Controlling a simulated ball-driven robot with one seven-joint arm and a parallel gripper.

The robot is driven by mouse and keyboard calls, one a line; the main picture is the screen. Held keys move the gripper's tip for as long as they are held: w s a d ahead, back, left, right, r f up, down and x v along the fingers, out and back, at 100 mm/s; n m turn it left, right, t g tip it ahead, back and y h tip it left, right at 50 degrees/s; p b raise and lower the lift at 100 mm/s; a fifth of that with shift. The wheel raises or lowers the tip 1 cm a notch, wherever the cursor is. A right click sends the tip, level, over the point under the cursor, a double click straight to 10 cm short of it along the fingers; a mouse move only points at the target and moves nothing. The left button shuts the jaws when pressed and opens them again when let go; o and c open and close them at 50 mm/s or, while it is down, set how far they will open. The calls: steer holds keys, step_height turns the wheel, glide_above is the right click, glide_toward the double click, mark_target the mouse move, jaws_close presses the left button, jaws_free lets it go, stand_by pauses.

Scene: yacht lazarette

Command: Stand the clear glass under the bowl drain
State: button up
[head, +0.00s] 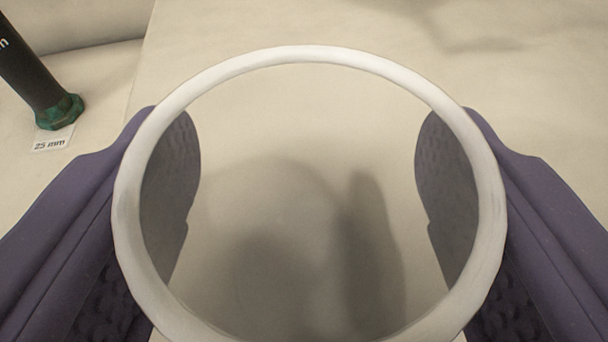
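The clear glass (313,55) fills the middle of the head view, seen from above through its pale round rim. My gripper (308,185) has one purple finger on each side of it. Parts of both finger pads show through the clear wall, and the gripper appears shut on the glass. The lower edge of the rim is cut off by the picture. I cannot tell whether the glass base touches the surface below. The bowl drain is not in view.
A dark tube with a green end fitting (60,112) is at the upper left, with a "25 mm" label (53,141) beside it. The pale surface (520,90) at the upper right is bare. Shadows fall on it, some seen through the glass.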

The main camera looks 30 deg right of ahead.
steer(key=o, duration=1.2)
steer(key=shift+c, duration=0.2)
